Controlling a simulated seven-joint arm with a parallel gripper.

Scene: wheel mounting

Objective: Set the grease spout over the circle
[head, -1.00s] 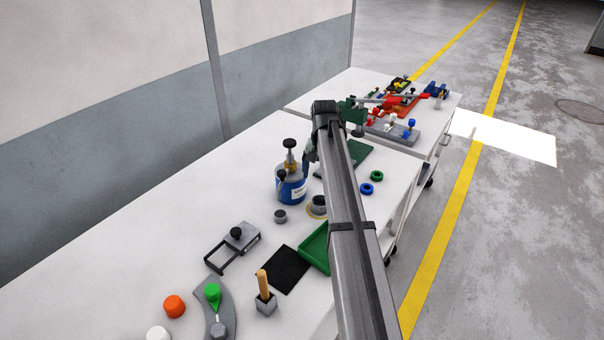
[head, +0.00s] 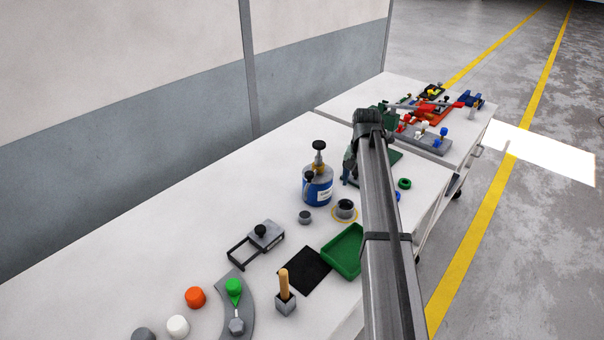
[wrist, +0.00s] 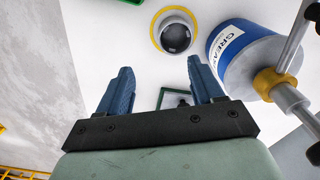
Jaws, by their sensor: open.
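The blue grease can (head: 318,190) stands upright on the near table, with a brass fitting (head: 319,168) and a black top knob (head: 319,145). A black-tipped arm, seemingly the spout (head: 309,178), hangs at its near-left side, away from the circle. The yellow circle (head: 335,217) lies in front of the can, with a grey cup (head: 346,207) on it. My gripper (wrist: 160,78) is open and empty; the can (wrist: 245,50), its metal arm (wrist: 294,38) and the circle (wrist: 156,28) show beyond its fingers. In the head view my arm mostly hides it.
A small grey cylinder (head: 305,217) stands left of the circle. A green tray (head: 346,250), a black mat (head: 304,271) and a grey frame with a knob (head: 260,240) are nearer. A green ring (head: 404,183) lies right of my arm. Another table behind holds colourful fixtures.

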